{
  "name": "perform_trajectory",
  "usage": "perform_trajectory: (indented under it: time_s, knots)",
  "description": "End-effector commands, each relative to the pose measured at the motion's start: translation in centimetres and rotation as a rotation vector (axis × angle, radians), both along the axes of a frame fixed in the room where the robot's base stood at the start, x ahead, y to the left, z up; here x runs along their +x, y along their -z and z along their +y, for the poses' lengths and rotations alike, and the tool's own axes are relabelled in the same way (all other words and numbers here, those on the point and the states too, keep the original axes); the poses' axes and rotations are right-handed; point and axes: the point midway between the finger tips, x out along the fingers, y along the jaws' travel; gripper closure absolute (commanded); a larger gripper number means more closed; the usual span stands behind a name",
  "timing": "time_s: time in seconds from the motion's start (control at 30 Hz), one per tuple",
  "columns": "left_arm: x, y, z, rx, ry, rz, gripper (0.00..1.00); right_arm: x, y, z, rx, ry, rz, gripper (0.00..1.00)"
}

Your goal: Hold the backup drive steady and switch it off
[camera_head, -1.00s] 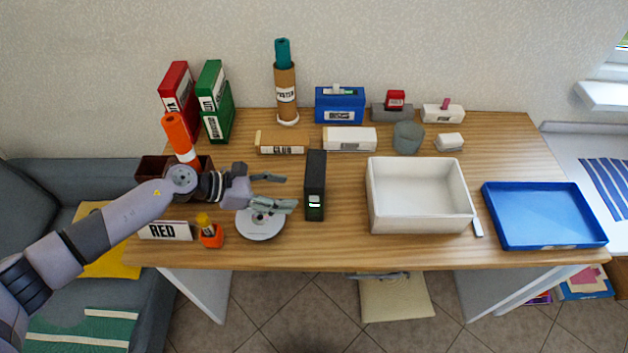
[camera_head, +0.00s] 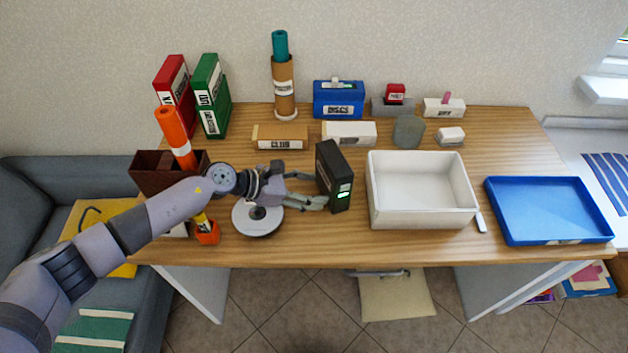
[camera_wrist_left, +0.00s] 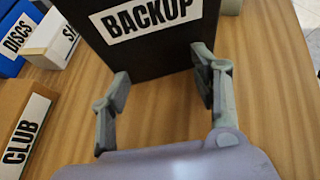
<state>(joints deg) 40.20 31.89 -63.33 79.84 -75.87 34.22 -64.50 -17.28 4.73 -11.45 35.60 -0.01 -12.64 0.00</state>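The backup drive (camera_head: 336,177) is a black upright box on the table, with a small lit green and white patch on its front face. In the left wrist view, the drive (camera_wrist_left: 150,50) carries a white "BACKUP" label on its side. My left gripper (camera_head: 318,190) is at the drive's left side. In the wrist view its two fingers (camera_wrist_left: 160,95) are spread apart with nothing between them, fingertips at or near the drive's face. I cannot tell whether they touch it. My right gripper is not in view.
A white bin (camera_head: 421,213) stands right of the drive, with a blue tray (camera_head: 550,210) beyond. A round white disc stand (camera_head: 258,220) lies under my left wrist. A box labelled "CLUB" (camera_head: 280,137) and a white box (camera_head: 349,133) stand behind. Bare table lies in front of the drive.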

Motion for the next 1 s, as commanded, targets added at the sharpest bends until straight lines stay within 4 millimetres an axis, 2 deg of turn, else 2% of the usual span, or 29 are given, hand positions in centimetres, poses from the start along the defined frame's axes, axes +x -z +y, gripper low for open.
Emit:
perform_trajectory:
  time_s: [0.13,0.87,1.0]
  knots:
    - [-0.03,-0.02,-0.01,0.0,0.001,0.0,0.5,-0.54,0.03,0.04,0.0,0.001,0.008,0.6]
    - [-0.02,-0.01,0.02,0.0,0.0,0.0,0.99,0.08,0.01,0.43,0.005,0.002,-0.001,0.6]
    - [-0.02,-0.01,0.02,0.0,0.0,0.0,1.0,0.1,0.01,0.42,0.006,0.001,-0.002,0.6]
